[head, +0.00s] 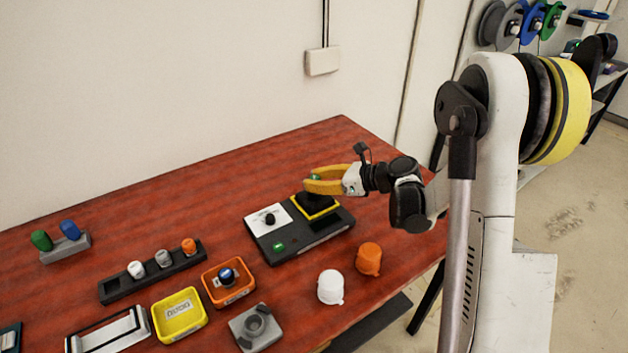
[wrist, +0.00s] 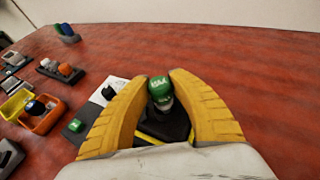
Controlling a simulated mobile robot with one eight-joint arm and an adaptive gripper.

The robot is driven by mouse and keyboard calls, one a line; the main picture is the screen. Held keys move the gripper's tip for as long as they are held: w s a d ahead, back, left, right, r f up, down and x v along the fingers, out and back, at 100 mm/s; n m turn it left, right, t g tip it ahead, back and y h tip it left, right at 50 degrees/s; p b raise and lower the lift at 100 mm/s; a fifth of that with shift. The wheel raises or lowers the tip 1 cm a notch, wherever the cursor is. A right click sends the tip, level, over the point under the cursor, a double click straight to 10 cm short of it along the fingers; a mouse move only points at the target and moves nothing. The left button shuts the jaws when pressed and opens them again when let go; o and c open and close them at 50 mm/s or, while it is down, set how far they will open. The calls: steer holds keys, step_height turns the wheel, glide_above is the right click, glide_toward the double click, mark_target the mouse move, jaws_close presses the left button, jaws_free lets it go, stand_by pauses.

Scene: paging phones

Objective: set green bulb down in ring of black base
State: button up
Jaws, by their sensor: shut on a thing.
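My gripper (head: 312,184), with yellow fingers, is shut on the green bulb (wrist: 159,87), which has pale lettering. In the head view only a bit of the bulb (head: 316,177) shows between the fingers. The black base (head: 300,245) lies on the red table, with a yellow square ring (head: 322,212) around a dark socket at its back right. The bulb is over this dark socket; its lower end is partly hidden, so I cannot tell whether it touches. In the wrist view the yellow ring (wrist: 148,137) shows below the fingers.
The base also carries a white panel with a black knob (head: 269,219) and a green button (head: 278,247). An orange cup (head: 369,259) and a white cup (head: 330,287) stand in front. Orange (head: 228,282) and yellow (head: 180,314) bins are at left. The table behind is clear.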

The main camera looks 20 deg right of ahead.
steer(key=shift+f, duration=0.25)
steer(key=shift+f+b, duration=0.35)
steer(key=shift+b, duration=0.3)
steer(key=shift+f+b, duration=0.4)
steer(key=shift+b, duration=0.15)
stand_by(0.7)
steer(key=o, duration=1.4)
steer(key=shift+r, duration=0.15)
steer(key=shift+r+p, duration=1.95)
steer(key=shift+r, duration=0.9)
